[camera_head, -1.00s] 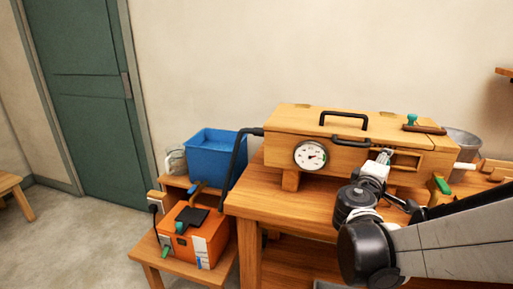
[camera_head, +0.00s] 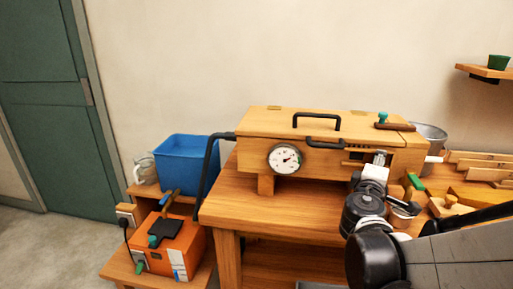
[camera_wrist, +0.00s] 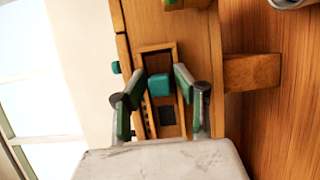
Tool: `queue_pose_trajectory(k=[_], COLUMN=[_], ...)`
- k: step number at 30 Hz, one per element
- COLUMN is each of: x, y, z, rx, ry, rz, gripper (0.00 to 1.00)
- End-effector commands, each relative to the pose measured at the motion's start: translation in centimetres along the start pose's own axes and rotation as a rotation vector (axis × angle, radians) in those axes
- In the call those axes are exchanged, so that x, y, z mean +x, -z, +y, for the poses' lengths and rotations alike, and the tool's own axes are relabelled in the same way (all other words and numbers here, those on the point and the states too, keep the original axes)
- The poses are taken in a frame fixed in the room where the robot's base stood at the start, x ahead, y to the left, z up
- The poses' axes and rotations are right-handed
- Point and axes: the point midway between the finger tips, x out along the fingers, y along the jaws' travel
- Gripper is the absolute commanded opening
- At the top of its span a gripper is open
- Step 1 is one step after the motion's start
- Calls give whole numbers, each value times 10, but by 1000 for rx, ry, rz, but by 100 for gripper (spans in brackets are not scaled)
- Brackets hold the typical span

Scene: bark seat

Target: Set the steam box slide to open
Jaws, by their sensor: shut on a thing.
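The wooden steam box (camera_head: 330,122) stands on the workbench, with a round dial (camera_head: 285,158) on its front. Right of the dial is a framed slot with the slide (camera_wrist: 157,62). Dark vent slits (camera_head: 355,156) show in the slot to the left of my gripper. My gripper (camera_head: 379,157) is at the right part of the slot, shut on the slide's teal knob (camera_wrist: 158,84). In the wrist view the knob sits between the two green-padded fingers, with slits and a dark square below it. My gripper hides part of the slot in the head view.
A green-handled tool (camera_head: 415,182) and wooden pieces (camera_head: 478,170) lie on the right of the bench (camera_head: 240,208). A metal bucket (camera_head: 432,133) stands behind. A black hose (camera_head: 205,170) leaves the box's left end.

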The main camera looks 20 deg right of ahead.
Motion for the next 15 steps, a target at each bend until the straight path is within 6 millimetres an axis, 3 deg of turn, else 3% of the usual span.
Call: queue_pose_trajectory(k=[4,5,6,15], x=[1,1,1,0], y=[-3,-3,-3,-2], z=[0,0,0,0], rx=[0,0,0,0], ry=[0,0,0,0], rz=[-9,-9,-8,-6], gripper=[0,31,36,38])
